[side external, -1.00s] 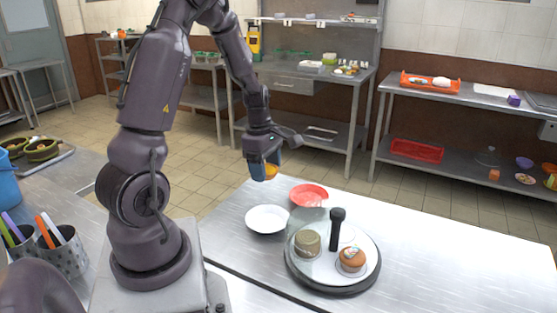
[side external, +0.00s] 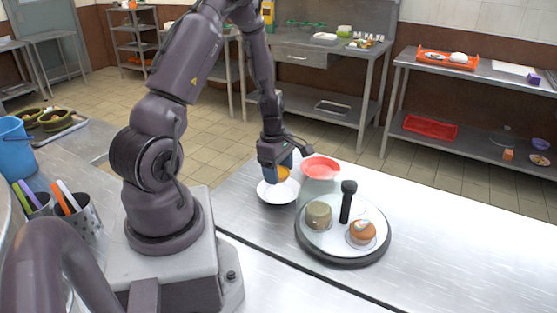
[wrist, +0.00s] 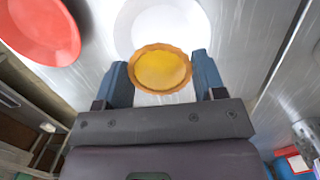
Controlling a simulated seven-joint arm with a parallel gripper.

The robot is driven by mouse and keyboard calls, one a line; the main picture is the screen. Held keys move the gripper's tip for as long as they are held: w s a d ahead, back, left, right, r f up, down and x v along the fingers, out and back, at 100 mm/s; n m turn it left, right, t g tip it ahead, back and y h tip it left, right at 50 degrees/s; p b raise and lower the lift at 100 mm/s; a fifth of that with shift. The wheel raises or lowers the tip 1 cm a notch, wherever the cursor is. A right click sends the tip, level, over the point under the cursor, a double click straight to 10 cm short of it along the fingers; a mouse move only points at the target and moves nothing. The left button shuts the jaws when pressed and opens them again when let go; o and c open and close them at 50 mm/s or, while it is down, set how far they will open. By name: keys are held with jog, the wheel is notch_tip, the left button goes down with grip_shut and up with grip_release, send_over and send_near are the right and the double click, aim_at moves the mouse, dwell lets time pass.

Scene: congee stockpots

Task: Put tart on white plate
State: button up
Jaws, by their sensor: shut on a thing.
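The tart (wrist: 160,70) is round with a yellow filling and a brown fluted crust. My gripper (wrist: 160,76) is shut on it, with a blue finger on each side. In the side external view the tart (side external: 283,174) shows orange beside the fingers of my gripper (side external: 277,167). The white plate (side external: 272,194) lies on the metal counter, just below the held tart. In the wrist view the white plate (wrist: 160,18) is partly hidden behind the tart. The tart appears to be above the plate; contact cannot be told.
A red plate (side external: 321,167) lies right of the white plate. A round tray (side external: 342,253) with a black upright handle (side external: 347,202), a beige cylinder (side external: 318,214) and a cupcake (side external: 362,231) stands nearer the camera. The counter (side external: 470,235) to the right is clear.

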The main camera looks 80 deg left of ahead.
aim_at(278, 194)
jog(key=shift+f, duration=2.25)
jog(key=shift+f, duration=0.5)
jog(key=o, duration=0.8)
jog(key=shift+c, duration=1.4)
jog(key=shift+s, duration=0.1)
jog(key=shift+r, duration=0.3)
jog(key=shift+o, duration=0.8)
jog(key=shift+r, duration=0.2)
jog(key=shift+s+a+r, duration=0.1)
jog(key=shift+r, duration=0.9)
jog(key=shift+s+a+r, duration=0.1)
jog(key=shift+r, duration=0.9)
